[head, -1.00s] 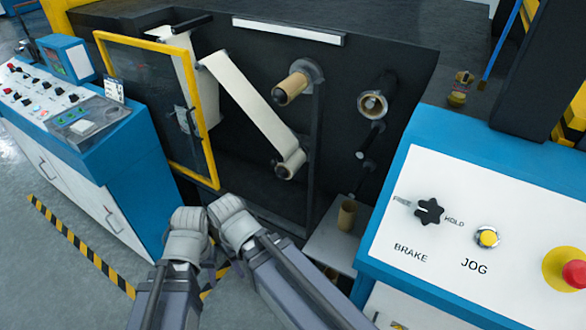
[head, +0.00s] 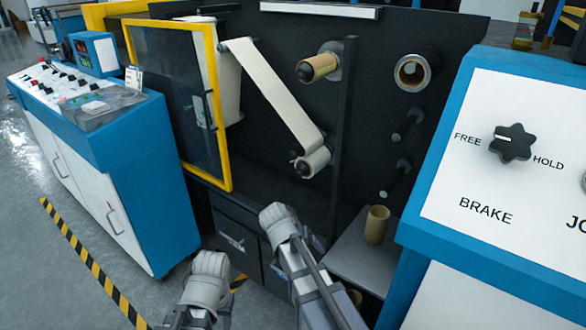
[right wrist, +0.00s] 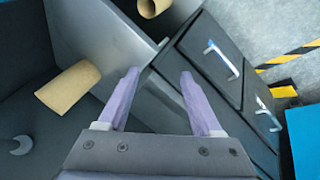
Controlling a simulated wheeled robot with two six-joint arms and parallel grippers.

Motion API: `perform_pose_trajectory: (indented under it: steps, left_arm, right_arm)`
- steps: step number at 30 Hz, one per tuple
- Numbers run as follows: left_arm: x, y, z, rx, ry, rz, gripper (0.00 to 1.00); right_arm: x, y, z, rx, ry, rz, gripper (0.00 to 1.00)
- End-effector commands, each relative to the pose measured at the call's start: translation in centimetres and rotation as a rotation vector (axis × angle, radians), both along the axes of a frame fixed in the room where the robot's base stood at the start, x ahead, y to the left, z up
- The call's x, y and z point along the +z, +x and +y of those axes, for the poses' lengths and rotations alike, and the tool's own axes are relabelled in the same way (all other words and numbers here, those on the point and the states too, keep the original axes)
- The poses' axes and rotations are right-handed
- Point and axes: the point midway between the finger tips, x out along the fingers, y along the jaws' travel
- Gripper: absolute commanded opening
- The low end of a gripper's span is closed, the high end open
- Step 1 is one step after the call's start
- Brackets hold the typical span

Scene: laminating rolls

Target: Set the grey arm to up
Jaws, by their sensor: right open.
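No part that I can surely call the grey arm stands out. A dark upright bar (head: 345,120) runs down the black machine face between the rollers; I cannot tell if it is that arm. My right gripper (head: 278,215) is low in front of the machine, left of the small shelf. In the right wrist view its two fingers (right wrist: 158,75) are apart with nothing between them. My left gripper (head: 208,264) is lower left, clear of the machine; its fingers are hidden.
A cardboard core (head: 376,225) stands on the grey shelf (head: 345,262). A white web (head: 270,95) runs to a lower roller (head: 312,162). A yellow-framed guard (head: 212,110) is at left. The brake knob (head: 512,143) on the right console points toward FREE. Floor is open at left.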

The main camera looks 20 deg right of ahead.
Motion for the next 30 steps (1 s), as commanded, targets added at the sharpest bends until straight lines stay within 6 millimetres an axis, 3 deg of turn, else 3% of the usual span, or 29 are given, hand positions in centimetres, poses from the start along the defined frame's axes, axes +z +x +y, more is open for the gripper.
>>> perform_pose_trajectory:
  steps: [1, 7, 12, 15, 21, 26, 30]
  left_arm:
    - [-0.1, 0.0, 0.0, 0.000, 0.000, 0.000, 0.45]
    - [0.0, 0.0, 0.0, 0.000, 0.000, 0.000, 0.45]
    - [0.0, 0.0, 0.0, 0.000, 0.000, 0.000, 0.45]
    - [0.0, 0.0, 0.0, 0.000, 0.000, 0.000, 0.45]
    - [0.0, 0.0, 0.0, 0.000, 0.000, 0.000, 0.45]
    - [0.0, 0.0, 0.0, 0.000, 0.000, 0.000, 0.45]
    - [0.0, 0.0, 0.0, 0.000, 0.000, 0.000, 0.45]
  right_arm:
    - [0.8, 2.1, -0.2, -0.034, -0.064, -0.046, 0.66]
    - [6.5, 9.2, -0.6, -0.168, -0.344, -0.330, 0.66]
    - [12.8, 14.8, 1.8, -0.226, -0.539, -0.657, 0.66]
    - [15.8, 16.9, 3.5, -0.231, -0.601, -0.813, 0.66]
    - [18.8, 18.5, 5.5, -0.225, -0.653, -0.975, 0.66]
    - [19.1, 18.6, 5.7, -0.223, -0.658, -0.997, 0.66]
    - [19.1, 19.1, 4.7, -0.224, -0.659, -0.994, 0.66]
